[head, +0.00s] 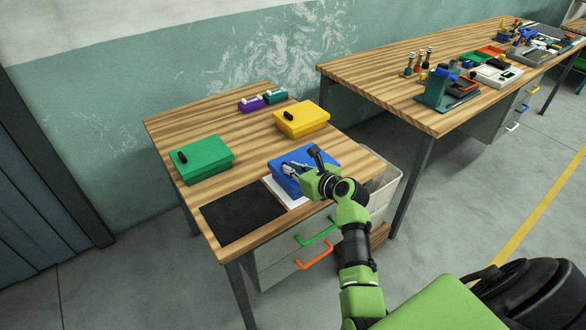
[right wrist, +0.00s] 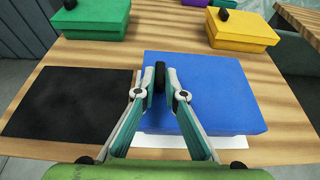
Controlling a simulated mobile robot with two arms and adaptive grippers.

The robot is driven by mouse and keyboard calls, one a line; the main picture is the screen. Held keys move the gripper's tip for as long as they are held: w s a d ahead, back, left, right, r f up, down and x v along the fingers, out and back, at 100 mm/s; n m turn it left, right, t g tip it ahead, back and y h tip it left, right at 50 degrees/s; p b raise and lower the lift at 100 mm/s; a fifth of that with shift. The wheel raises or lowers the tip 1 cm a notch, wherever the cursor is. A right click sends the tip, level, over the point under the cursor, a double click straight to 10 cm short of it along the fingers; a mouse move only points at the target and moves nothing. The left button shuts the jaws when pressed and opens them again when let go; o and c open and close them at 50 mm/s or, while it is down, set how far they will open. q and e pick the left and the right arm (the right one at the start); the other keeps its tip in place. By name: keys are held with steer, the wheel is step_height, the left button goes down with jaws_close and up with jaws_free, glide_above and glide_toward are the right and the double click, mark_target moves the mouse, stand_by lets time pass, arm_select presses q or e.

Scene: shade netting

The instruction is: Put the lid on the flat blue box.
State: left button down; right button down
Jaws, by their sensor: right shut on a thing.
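The flat blue box (head: 288,184) stands on a white sheet near the table's front right edge. A blue lid (right wrist: 210,88) covers its top from above and hides its inside. I cannot tell whether the lid is fully seated. My right gripper (head: 291,168) is over the lid; in the right wrist view its fingers (right wrist: 161,80) are shut on the lid's black knob (right wrist: 160,77), near the lid's left side. My left gripper is not in view.
A black mat (head: 242,214) lies left of the blue box. A green box (head: 203,160) and a yellow box (head: 302,119), both with knobbed lids, stand behind. Small purple (head: 251,104) and teal (head: 276,96) items sit at the back. A cluttered second table (head: 375,82) stands right.

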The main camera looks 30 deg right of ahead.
steer(key=shift+f, duration=0.3)
stand_by(0.8)
steer(key=c, duration=2)
jaws_free()
